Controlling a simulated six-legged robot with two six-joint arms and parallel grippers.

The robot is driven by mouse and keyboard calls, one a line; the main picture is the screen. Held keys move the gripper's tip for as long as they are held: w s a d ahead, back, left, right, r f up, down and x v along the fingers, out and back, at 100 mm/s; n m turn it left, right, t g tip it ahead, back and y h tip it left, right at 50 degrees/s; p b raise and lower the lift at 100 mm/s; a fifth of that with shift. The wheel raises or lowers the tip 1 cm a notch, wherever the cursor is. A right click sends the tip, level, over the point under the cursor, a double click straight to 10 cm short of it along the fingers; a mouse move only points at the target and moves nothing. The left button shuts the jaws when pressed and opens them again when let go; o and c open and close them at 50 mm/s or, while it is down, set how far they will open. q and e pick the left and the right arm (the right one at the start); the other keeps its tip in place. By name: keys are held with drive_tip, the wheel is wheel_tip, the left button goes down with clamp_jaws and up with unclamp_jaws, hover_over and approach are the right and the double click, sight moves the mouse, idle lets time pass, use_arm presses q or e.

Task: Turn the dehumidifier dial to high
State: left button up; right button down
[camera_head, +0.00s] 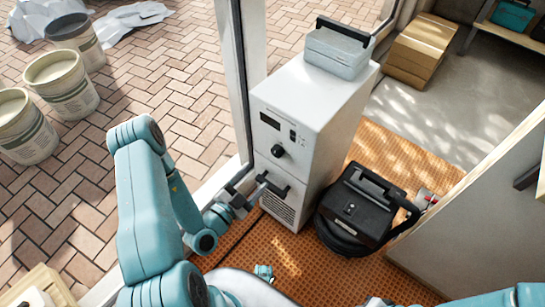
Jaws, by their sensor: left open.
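The dehumidifier (318,110) is a tall white-grey box standing upright by the door frame. Its front has a dark display (270,121) and a round black dial (278,151) below it. I cannot read the dial's setting at this size. My left gripper (260,188) is open, in front of the lower front panel, below and left of the dial and apart from it. Its tips are close to a black handle (274,182) on that panel; I cannot tell whether they touch it. My right gripper is not in view.
A grey case (338,52) with a black handle sits on top of the dehumidifier. A black vacuum-like machine (358,208) stands close to its right on the orange mat (285,255). Buckets (62,82) stand on the brick paving at left. Cardboard boxes (420,48) are behind.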

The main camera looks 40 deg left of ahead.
sight(275, 154)
use_arm(q)
drive_tip(key=w+b, duration=0.1)
drive_tip(key=w, duration=0.9)
drive_tip(key=shift+d, duration=0.1)
drive_tip(key=c, duration=1.1)
